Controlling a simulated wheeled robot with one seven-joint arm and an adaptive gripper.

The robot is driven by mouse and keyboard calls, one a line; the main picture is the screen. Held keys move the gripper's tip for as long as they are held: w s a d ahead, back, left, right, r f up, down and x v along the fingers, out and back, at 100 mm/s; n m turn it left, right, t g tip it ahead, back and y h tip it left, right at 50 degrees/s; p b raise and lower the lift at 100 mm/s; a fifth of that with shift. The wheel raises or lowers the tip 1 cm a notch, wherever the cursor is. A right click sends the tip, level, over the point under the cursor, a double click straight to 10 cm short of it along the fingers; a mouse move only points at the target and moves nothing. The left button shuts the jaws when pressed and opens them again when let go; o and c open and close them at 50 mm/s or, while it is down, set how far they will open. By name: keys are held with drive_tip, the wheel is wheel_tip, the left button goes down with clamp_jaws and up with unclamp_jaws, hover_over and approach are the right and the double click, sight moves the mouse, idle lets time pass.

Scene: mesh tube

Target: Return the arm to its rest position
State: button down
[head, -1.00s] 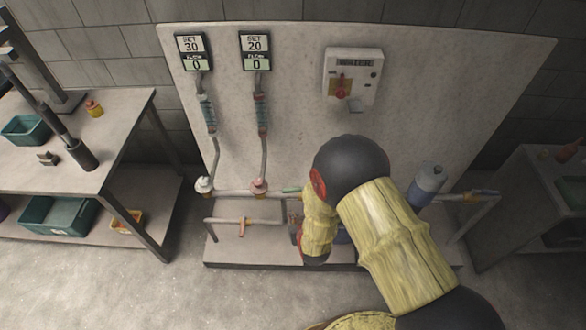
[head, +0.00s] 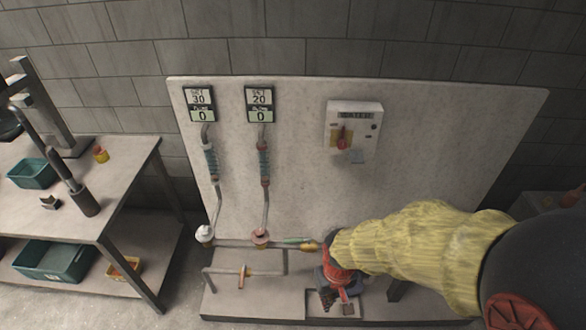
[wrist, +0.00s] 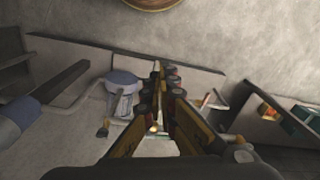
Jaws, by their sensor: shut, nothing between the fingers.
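My gripper (wrist: 168,88) shows in the wrist view with its two dark and yellow-brown fingers together and nothing between them. It points down over the rig and the floor. In the head view my yellow-sleeved arm (head: 420,250) reaches in from the right, low across the front of the panel. Its end is bent down by the rig's base, and I cannot make out the fingertips there. A canister with a blue-grey top (wrist: 122,78) stands left of the fingers in the wrist view.
An upright panel (head: 310,180) carries two displays, two tube lines and a control box (head: 352,130). Pipes and a valve with an orange handle (head: 242,275) sit low in front. A bench (head: 125,165) with green bins stands at left. My arm hides the lower right.

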drive_tip(key=s+d+r+m+t, duration=0.1)
drive_tip(key=s+d+r, duration=0.1)
drive_tip(key=r, duration=0.7)
drive_tip(key=s+d+r+m+t, duration=0.1)
drive_tip(key=d+r, duration=0.3)
drive_tip(key=r, duration=0.5)
drive_tip(key=s+d+r+t, duration=0.2)
drive_tip(key=d+r+t, duration=0.1)
drive_tip(key=r, duration=0.5)
drive_tip(key=shift+s+d+r+m, duration=0.3)
drive_tip(key=shift+r+m, duration=0.1)
drive_tip(key=c, duration=2.6)
unclamp_jaws()
